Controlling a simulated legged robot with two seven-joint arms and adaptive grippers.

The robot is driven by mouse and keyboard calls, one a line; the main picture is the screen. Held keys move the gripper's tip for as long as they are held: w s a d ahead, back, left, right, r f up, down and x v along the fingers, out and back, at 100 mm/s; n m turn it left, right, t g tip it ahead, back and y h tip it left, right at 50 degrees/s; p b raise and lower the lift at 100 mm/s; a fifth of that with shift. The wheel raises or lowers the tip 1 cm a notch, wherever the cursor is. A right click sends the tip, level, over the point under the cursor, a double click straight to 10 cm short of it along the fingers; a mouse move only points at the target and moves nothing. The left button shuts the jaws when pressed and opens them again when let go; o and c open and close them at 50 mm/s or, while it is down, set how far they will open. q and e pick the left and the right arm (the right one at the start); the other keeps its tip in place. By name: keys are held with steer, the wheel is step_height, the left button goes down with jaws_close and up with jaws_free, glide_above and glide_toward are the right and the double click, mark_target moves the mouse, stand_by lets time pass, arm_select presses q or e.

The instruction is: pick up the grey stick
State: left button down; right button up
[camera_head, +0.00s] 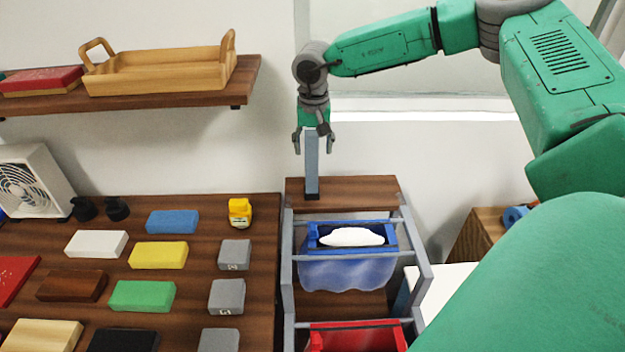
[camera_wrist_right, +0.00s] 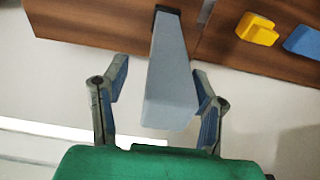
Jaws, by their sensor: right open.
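The grey stick (camera_head: 312,165) stands upright on a small brown wooden surface (camera_head: 366,188) behind the rack. My right gripper (camera_head: 313,142) is above it, pointing down, with its fingers on either side of the stick's top. In the right wrist view the stick (camera_wrist_right: 172,75) rises between the two open fingers of the right gripper (camera_wrist_right: 160,103). Its top end is nearer the right finger; whether it touches that finger I cannot tell. My left gripper is not in view.
A metal rack (camera_head: 420,265) with a blue bin (camera_head: 350,270) and a red bin (camera_head: 355,338) stands in front of the stick. Coloured blocks, a yellow figure (camera_head: 240,212) and a fan (camera_head: 32,180) are on the left counter. A shelf holds a wooden tray (camera_head: 155,75).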

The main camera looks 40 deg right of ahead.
steer(key=shift+w+f, duration=0.1)
steer(key=shift+f, duration=0.4)
steer(key=shift+w+a+f, duration=0.1)
steer(key=shift+a, duration=0.25)
jaws_close()
steer(key=shift+d, duration=0.2)
steer(key=shift+r, duration=0.4)
step_height(320, 180, up, 9)
steer(key=shift+a+r+b, duration=0.1)
steer(key=shift+r+b, duration=0.1)
steer(key=shift+b, duration=0.35)
